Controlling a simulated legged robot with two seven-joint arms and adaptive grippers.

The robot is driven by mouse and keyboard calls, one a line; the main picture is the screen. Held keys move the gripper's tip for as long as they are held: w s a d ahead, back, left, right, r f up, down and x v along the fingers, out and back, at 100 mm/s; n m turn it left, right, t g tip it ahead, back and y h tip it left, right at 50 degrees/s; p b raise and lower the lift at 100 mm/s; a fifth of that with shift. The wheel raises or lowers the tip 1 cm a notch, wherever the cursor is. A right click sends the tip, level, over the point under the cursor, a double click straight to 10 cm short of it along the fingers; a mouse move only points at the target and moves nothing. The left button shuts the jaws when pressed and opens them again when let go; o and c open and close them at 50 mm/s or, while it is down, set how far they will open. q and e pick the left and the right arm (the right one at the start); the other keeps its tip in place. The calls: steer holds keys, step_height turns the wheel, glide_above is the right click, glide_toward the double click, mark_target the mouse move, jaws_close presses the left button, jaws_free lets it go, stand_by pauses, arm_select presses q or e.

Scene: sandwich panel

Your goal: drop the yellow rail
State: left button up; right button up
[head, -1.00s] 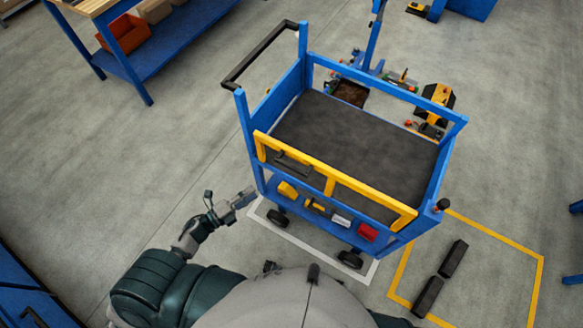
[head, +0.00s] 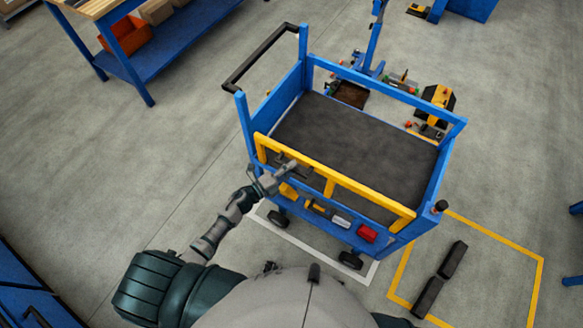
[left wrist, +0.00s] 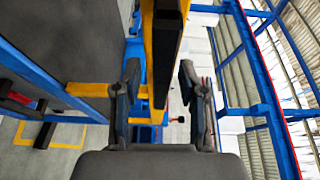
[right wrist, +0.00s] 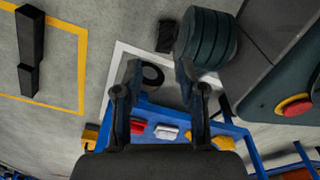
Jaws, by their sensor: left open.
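A dark handle (left wrist: 167,45) is on the rail, seen in the left wrist view. My left gripper (head: 290,168) is at the rail's left part, by the handle, which it largely hides in the head view. In the left wrist view my left fingers (left wrist: 160,75) are apart, with the rail and handle between or beyond them; I cannot tell whether they touch. My right gripper (right wrist: 155,80) is open and empty.
A black push handle (head: 258,57) is at the cart's left end. Black blocks (head: 453,258) lie inside a yellow floor outline at right. A workbench (head: 150,65) stands at far left.

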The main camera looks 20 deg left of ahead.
arm_select(q)
steer(key=shift+w+d, duration=0.15)
steer(key=shift+w, duration=0.05)
jaws_close()
steer(key=shift+s+f, duration=0.1)
